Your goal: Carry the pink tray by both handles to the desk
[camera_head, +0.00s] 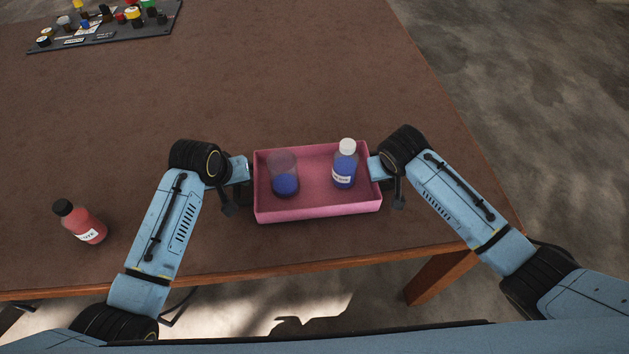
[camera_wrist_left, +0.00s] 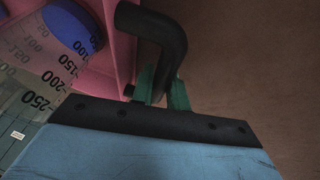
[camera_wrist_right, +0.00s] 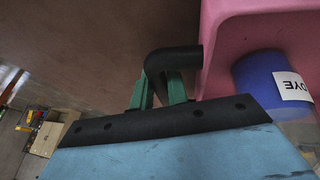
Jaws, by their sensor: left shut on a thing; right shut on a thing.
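The pink tray (camera_head: 318,208) is at the front part of the brown desk, between my two grippers. It holds a clear beaker (camera_head: 283,168) with blue contents and a white-capped bottle of blue dye (camera_head: 344,168), both upright. My left gripper (camera_head: 246,172) is shut on the tray's left black handle, which shows in the left wrist view (camera_wrist_left: 165,40). My right gripper (camera_head: 375,170) is shut on the right black handle, seen in the right wrist view (camera_wrist_right: 170,62). I cannot tell whether the tray touches the desk top.
The brown desk (camera_head: 200,75) has wide free room behind the tray. A dark board with several small coloured items (camera_head: 105,22) is at the far left. Concrete floor lies beyond the right edge.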

